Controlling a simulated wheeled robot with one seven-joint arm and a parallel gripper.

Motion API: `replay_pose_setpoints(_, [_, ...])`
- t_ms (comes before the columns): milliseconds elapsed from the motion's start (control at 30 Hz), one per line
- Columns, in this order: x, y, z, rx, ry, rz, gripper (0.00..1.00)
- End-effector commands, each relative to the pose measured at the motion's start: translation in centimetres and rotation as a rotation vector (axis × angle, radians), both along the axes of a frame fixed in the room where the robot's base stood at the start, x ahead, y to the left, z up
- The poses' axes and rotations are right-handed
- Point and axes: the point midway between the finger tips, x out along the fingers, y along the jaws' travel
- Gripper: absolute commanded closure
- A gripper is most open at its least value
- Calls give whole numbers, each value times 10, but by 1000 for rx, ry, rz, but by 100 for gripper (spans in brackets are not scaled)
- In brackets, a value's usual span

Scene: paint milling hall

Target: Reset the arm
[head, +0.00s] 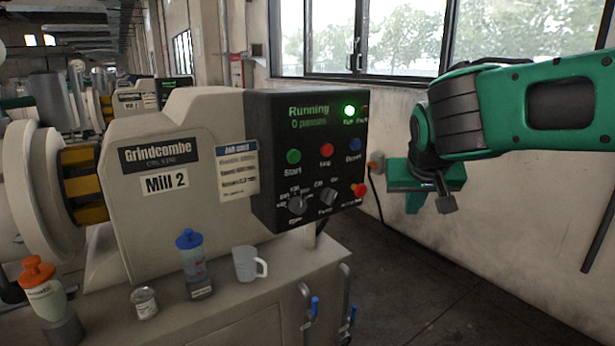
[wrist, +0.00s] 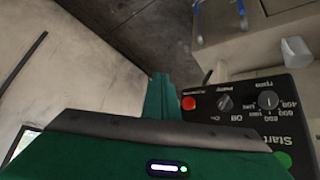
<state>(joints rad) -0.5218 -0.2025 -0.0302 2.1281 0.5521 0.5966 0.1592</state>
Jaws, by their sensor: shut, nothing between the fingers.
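My green and dark grey arm reaches in from the right in the head view. My gripper (head: 445,196) hangs at its end, to the right of the mill's control box and apart from it. In the wrist view my gripper (wrist: 163,78) shows as green fingers held together, with nothing between them. The black control box (head: 306,155) of Mill 2 reads "Running" and "0 passes", with a lit green lamp (head: 349,110). The box also shows in the wrist view (wrist: 245,123), at the lower right and rotated.
A blue-topped bottle (head: 193,262), a pale mug (head: 248,263), a small tin (head: 144,302) and an orange-topped bottle (head: 43,290) stand on the mill's bench. A wall with windows (head: 408,40) is behind the arm. The floor (head: 400,285) below my gripper looks clear.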

Motion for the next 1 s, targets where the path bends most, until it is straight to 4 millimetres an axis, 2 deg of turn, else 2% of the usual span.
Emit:
replay_pose_setpoints(33, [-14,-33,-12,2,45,-44,100])
replay_pose_setpoints(100, [-37,-69,-29,11,110,-93,100])
replay_pose_setpoints(200, [-76,-113,-52,32,203,-160,100])
replay_pose_setpoints(300, [-119,-148,-74,67,293,-222,100])
replay_pose_setpoints(400, [-166,-172,-95,113,380,-279,100])
replay_pose_setpoints(500, [-213,-187,-114,168,459,-330,100])
replay_pose_setpoints(600, [-254,-192,-129,224,523,-368,100])
replay_pose_setpoints(700, [-284,-191,-140,271,570,-392,100])
replay_pose_setpoints(833, [-305,-189,-147,308,604,-408,100])
replay_pose_setpoints(1000, [-310,-188,-149,317,610,-410,100])
